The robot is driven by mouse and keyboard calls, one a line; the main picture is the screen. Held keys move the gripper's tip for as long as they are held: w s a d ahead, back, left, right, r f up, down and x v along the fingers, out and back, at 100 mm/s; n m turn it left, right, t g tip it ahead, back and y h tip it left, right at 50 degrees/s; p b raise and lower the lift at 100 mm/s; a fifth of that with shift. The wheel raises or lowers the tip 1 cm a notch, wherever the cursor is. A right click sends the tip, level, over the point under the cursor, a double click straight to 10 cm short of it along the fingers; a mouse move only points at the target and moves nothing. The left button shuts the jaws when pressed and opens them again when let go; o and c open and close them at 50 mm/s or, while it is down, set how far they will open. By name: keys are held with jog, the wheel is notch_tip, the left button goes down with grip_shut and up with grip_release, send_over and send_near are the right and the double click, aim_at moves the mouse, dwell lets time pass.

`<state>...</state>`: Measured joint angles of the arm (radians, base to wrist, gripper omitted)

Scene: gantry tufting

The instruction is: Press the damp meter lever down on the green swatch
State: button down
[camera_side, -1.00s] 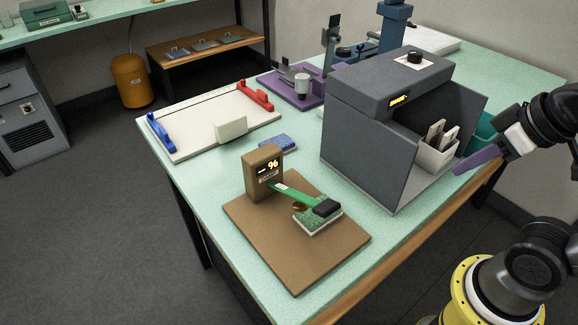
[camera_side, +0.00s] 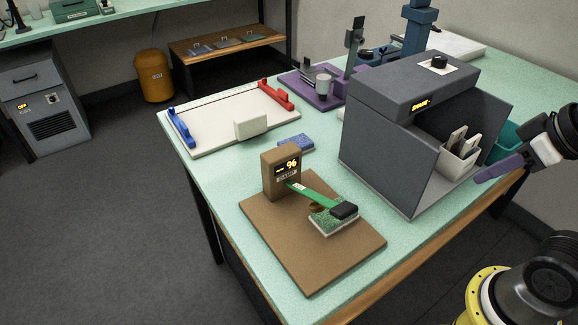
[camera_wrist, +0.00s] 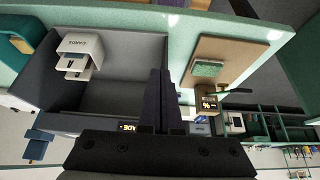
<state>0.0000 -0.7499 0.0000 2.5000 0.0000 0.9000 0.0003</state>
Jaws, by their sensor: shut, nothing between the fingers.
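The damp meter (camera_side: 281,175) is a brown block on a brown base board (camera_side: 300,262), with a lit display reading a dash and a percent sign. Its green lever (camera_side: 312,195) ends in a black pad (camera_side: 344,210) over the green swatch (camera_side: 335,224); in the wrist view the lever (camera_wrist: 236,90) looks raised off the swatch (camera_wrist: 208,68). My gripper (camera_side: 482,175) is shut and empty, right of the meter in front of the grey box's open side. Its dark fingers (camera_wrist: 160,85) point up the middle of the wrist view, left of the swatch.
A blue block (camera_side: 295,143) lies behind the meter. A white board (camera_side: 215,130) with blue and red clamps is at the left. Table space before the box is free.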

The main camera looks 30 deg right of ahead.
notch_tip(320, 180, up, 10)
jog(key=g, duration=0.4)
send_over(343, 206)
jog(key=f, duration=0.6)
jog(key=w+f, duration=0.1)
jog(key=f, duration=0.4)
jog(key=s+f, duration=0.1)
jog(key=shift+s+f, duration=0.1)
jog(key=shift+f, duration=0.3)
jog(key=shift+s+f, duration=0.15)
jog(key=shift+f, duration=0.15)
